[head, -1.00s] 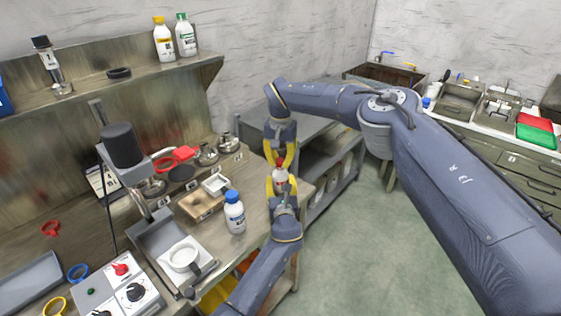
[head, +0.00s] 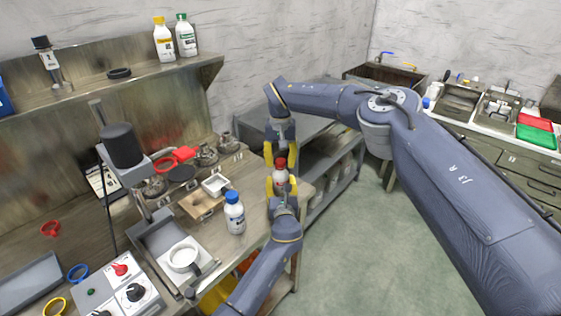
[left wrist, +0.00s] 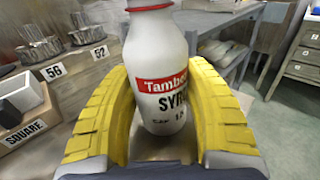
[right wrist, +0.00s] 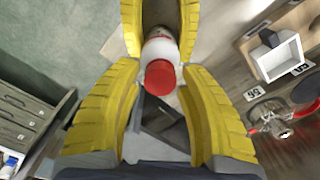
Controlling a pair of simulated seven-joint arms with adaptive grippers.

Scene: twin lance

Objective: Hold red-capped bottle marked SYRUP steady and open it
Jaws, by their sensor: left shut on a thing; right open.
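The white bottle (head: 280,179) with the red cap (head: 281,163) stands upright between my two grippers, above the floor beside the bench edge. My left gripper (head: 281,186) is shut on the bottle's body from below; in the left wrist view the bottle (left wrist: 162,95) shows part of a label reading "SY". My right gripper (head: 281,155) points down from above and is open, its fingers spread on both sides of the cap. In the right wrist view the red cap (right wrist: 160,77) sits on the bottle, between and beyond the open fingers. The bottle's top is out of the left wrist view.
A blue-capped bottle (head: 234,212) stands on the bench left of my left gripper. A white dish (head: 215,185) is behind it. Yellow-capped (head: 164,40) and green-capped (head: 186,36) bottles stand on the shelf. A grey rack (head: 330,150) is behind my grippers. Open floor lies to the right.

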